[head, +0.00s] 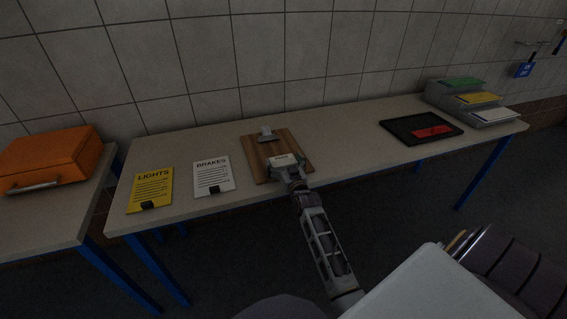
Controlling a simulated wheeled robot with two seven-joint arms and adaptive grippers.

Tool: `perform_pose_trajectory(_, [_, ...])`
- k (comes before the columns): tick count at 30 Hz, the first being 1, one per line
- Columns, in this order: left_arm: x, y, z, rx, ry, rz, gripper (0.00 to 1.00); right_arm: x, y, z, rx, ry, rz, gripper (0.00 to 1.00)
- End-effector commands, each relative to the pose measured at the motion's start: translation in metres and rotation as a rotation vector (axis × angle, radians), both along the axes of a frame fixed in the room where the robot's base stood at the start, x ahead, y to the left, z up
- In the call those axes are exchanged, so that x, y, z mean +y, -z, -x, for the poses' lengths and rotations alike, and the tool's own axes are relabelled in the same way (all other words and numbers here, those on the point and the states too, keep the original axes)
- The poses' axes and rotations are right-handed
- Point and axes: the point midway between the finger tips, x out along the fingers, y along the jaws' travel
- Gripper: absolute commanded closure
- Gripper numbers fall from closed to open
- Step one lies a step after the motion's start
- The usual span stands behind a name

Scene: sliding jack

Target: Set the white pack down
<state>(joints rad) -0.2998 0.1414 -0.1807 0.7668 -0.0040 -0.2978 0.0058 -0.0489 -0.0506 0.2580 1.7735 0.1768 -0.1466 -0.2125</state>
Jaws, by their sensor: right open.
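The white pack (213,176), headed BRAKES and with a dark clip at its lower edge, lies flat on the long table, just left of the wooden clipboard (262,146). My right gripper (286,161) is over the right part of the clipboard, to the right of the white pack and apart from it. It is open, and I see nothing held in it. It hides part of the clipboard. My left gripper is not in view.
A yellow LIGHTS pack (150,190) lies left of the white one. A black tray with a red item (432,131) and a stepped rack (434,96) stand at the right. An orange case (50,157) is on the left table. The long table's middle is clear.

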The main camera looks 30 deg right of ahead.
Motion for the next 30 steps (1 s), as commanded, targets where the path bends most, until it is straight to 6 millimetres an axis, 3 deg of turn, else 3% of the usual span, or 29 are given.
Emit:
perform_pose_trajectory(8, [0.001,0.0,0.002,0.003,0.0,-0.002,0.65,0.003,0.001,0.014,0.001,0.0,0.0,0.0])
perform_pose_trajectory(30, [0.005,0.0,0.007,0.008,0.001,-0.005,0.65,0.019,0.001,0.077,0.001,0.0,0.0,0.0])
